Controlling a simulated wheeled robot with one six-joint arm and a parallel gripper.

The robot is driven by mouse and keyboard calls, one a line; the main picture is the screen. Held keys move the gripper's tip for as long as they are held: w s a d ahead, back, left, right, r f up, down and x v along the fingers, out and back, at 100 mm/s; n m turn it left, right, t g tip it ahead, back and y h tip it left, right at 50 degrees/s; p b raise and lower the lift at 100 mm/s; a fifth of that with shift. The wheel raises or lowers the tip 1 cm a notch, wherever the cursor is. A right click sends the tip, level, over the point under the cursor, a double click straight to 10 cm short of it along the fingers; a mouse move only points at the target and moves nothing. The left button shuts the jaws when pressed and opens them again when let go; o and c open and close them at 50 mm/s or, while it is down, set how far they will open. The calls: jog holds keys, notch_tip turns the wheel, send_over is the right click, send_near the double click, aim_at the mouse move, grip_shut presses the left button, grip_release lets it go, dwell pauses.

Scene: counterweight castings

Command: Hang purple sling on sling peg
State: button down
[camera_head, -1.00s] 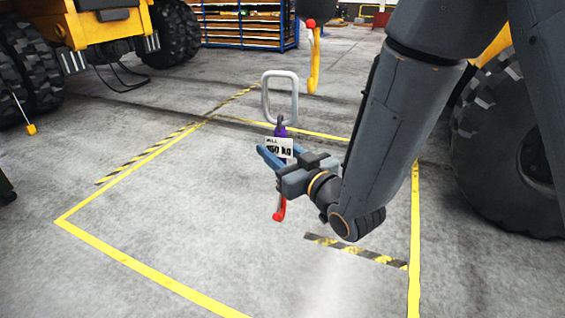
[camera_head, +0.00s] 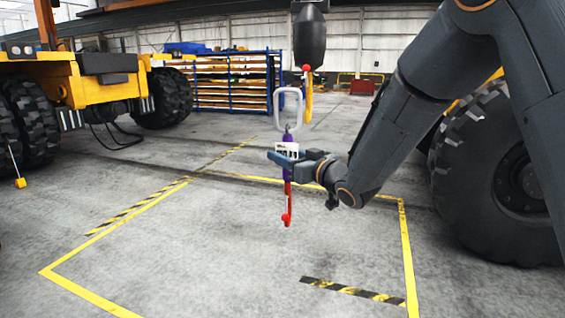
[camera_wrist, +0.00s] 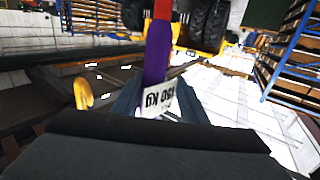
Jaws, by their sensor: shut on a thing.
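The purple sling (camera_head: 288,174) hangs upright in front of me, with a pale grey ring (camera_head: 287,107) at its top, a white weight tag and a red hook (camera_head: 287,218) at its lower end. My gripper (camera_head: 288,157) is shut on the purple strap near the tag and holds it clear of the floor. In the wrist view the purple strap (camera_wrist: 157,55) rises between my fingers, with the tag (camera_wrist: 160,100) beside it. I cannot make out a sling peg.
A black hoist block (camera_head: 309,38) with a yellow hook (camera_head: 309,103) hangs behind the ring. A blue rack (camera_head: 228,85) stands at the back. Yellow vehicles (camera_head: 75,92) with large tyres (camera_head: 515,175) flank the area. The yellow-marked floor (camera_head: 200,260) is clear.

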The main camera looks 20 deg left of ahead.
jog(key=shift+w+d+r+p, duration=0.1)
jog(key=shift+d+r+p, duration=0.35)
jog(key=shift+r, duration=0.3)
jog(key=shift+s+r+p, duration=0.3)
jog(key=shift+r+p, duration=0.15)
jog(key=shift+r, duration=0.2)
jog(key=s+d+p, duration=0.1)
jog(key=s+p, duration=0.1)
jog(key=s, duration=1.2)
jog(key=shift+d, duration=0.25)
dwell(0.7)
jog(key=shift+r, duration=0.1)
dwell(0.4)
